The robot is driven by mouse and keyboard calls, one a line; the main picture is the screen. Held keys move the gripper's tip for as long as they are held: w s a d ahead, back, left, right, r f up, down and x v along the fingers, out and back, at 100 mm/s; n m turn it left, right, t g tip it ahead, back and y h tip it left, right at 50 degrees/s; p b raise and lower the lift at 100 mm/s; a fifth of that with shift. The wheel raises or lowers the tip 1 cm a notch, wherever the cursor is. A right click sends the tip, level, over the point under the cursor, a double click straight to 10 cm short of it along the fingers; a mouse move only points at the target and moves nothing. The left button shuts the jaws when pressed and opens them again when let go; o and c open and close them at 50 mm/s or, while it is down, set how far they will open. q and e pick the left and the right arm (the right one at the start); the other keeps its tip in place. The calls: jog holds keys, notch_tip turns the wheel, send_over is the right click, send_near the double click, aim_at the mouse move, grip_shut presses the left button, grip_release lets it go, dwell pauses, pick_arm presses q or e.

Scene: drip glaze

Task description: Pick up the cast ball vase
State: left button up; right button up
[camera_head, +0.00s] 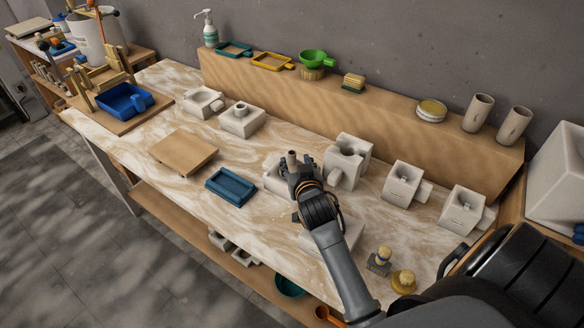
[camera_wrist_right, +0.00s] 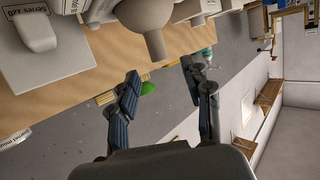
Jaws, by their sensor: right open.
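The cast ball vase shows in the right wrist view (camera_wrist_right: 148,18) as a round grey body with a narrow neck, seen upside down. In the head view its neck (camera_head: 292,158) stands up just behind my right gripper (camera_head: 301,170); the gripper hides most of the rest. My right gripper also shows in the right wrist view (camera_wrist_right: 160,78). Its two fingers are spread apart, with nothing held between them. The vase is beyond the fingertips there, and I cannot tell whether they touch it. My left gripper is not in view.
White block molds stand close by, one just behind my gripper (camera_head: 350,155) and another to the right (camera_head: 403,181). A blue tray (camera_head: 230,187) and a wooden board (camera_head: 183,151) lie to the left. A raised shelf (camera_head: 385,108) runs along the back.

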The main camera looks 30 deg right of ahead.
aim_at(293, 156)
jog(key=shift+w+d+f, duration=0.25)
jog(key=shift+w, duration=0.3)
jog(key=shift+w+d+f, duration=0.1)
jog(key=shift+w, duration=0.15)
jog(key=shift+w+d+f+p, duration=0.1)
jog(key=shift+w+d+p, duration=0.25)
jog(key=shift+w, duration=0.3)
jog(key=x, duration=0.3)
jog(key=shift+f+p, duration=0.2)
jog(key=shift+p, duration=0.1)
jog(key=shift+w+f, duration=0.1)
jog(key=shift+w, duration=0.1)
jog(key=shift+s, duration=0.1)
jog(key=shift+c, duration=0.9)
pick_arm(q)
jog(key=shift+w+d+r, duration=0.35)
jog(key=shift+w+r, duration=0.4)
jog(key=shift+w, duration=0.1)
pick_arm(e)
grip_shut()
